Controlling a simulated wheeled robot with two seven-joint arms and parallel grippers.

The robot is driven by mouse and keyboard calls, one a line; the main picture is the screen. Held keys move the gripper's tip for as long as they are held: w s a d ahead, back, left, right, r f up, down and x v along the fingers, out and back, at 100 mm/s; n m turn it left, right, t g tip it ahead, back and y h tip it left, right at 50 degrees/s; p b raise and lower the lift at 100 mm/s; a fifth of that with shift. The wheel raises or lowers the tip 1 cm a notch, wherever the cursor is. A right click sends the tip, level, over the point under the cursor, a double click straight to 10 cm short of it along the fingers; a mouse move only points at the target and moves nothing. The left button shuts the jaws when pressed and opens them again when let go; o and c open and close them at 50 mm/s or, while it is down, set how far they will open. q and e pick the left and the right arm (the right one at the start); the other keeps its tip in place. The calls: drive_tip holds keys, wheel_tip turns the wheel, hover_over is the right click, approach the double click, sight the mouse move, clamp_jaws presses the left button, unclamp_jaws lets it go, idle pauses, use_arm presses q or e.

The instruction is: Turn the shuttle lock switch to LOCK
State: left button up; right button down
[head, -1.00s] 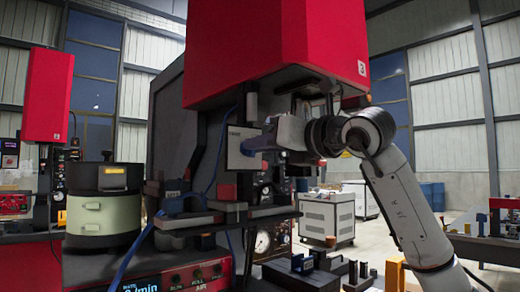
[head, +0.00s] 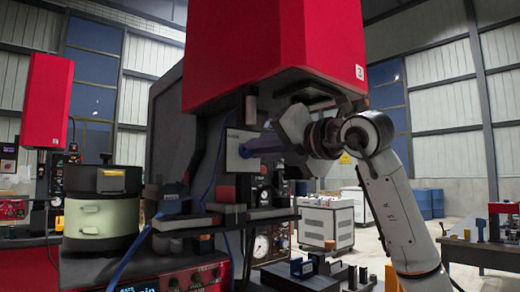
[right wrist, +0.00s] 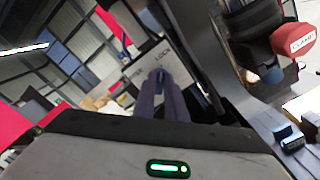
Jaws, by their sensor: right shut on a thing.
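The shuttle lock switch's pale plate (head: 236,158) stands upright below the red machine head. In the right wrist view the plate (right wrist: 143,68) carries the word LOCK near its upper edge. My right gripper (head: 250,146) reaches to the plate from the right. In the right wrist view my right gripper (right wrist: 161,80) is shut on the switch knob (right wrist: 160,73), of which only a small dark blue part shows between the fingertips. The fingers hide the rest of the knob, so its exact pointing direction cannot be read. My left gripper is not in view.
The red machine head (head: 275,50) hangs just above my right wrist. A red CLAMP knob (right wrist: 294,40) is close on the right in the wrist view. A blue hose (head: 140,240) runs at left. A pale-green banded bowl unit (head: 98,215) stands further left.

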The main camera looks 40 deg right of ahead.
idle(0.3)
drive_tip(key=c, duration=1.8)
unclamp_jaws()
drive_tip(key=s+b, duration=0.1)
drive_tip(key=s, duration=0.9)
drive_tip(key=shift+s+d, duration=0.15)
drive_tip(key=shift+d, duration=0.25)
